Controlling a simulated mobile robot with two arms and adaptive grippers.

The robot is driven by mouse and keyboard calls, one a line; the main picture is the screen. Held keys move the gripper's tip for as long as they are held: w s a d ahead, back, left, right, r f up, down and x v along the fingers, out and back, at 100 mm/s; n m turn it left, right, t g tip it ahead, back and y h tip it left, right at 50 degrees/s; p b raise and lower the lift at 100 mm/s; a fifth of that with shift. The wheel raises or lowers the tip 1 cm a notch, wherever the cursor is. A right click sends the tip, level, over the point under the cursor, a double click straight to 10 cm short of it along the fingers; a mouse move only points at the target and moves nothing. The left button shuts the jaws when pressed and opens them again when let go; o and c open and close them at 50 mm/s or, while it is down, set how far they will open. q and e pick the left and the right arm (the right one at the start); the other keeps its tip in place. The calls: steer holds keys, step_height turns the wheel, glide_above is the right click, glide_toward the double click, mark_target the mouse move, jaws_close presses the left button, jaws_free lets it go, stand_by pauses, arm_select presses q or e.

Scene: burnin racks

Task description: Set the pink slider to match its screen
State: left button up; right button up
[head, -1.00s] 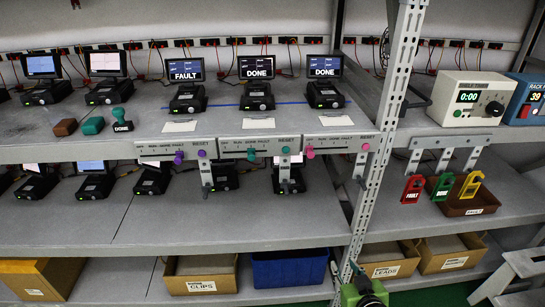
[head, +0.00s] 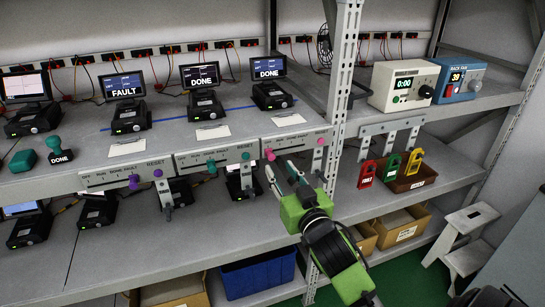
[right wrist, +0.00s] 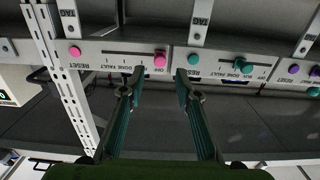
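The pink slider (head: 270,154) is a knob at the left end of its labelled slot on the shelf-edge panel (head: 291,146). A pink button (head: 321,141) under RESET is at the panel's right end. The screen above (head: 268,68) reads DONE. My right gripper (head: 280,167) is open just below and in front of the panel. In the right wrist view, where the panel is upside down, the pink slider (right wrist: 159,59) shows between and beyond the open fingertips (right wrist: 160,75); I see no contact. My left gripper is out of view.
Adjacent panels carry a teal slider (head: 212,167) and a purple slider (head: 133,182). A perforated upright post (head: 340,80) stands right of the pink slider's panel. Brackets (head: 317,160) hang below the shelf edge. Red, green and yellow tags hang farther right.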

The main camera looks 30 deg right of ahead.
mark_target(272, 157)
steer(key=x, duration=0.6)
steer(key=shift+a+p, duration=0.1)
steer(key=shift+p, duration=0.25)
jaws_close()
